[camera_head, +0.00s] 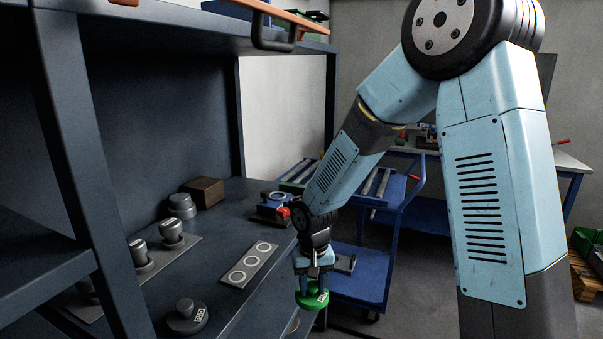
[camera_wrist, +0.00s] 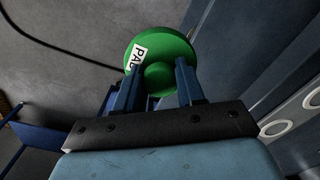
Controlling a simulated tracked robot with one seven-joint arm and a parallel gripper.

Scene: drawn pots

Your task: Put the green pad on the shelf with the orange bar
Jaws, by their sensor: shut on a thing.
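The green pad (camera_head: 312,298) is a round disc with a knob and a white label. My gripper (camera_head: 314,276) is shut on it and holds it just off the front edge of the dark shelf, at the lower middle of the head view. In the wrist view the green pad (camera_wrist: 177,48) shows its label, and its knob is between the fingers of my gripper (camera_wrist: 156,82). An orange strip (camera_head: 285,16) runs near the upper shelf at the top; I cannot tell whether it is the orange bar.
The dark shelf (camera_head: 225,236) bears a plate with several rings (camera_head: 249,264), a dark labelled pad (camera_head: 187,317), a brown block (camera_head: 203,191) and grey knobbed parts (camera_head: 171,231). A post (camera_head: 75,150) stands at left. A blue cart (camera_head: 362,275) stands behind my gripper.

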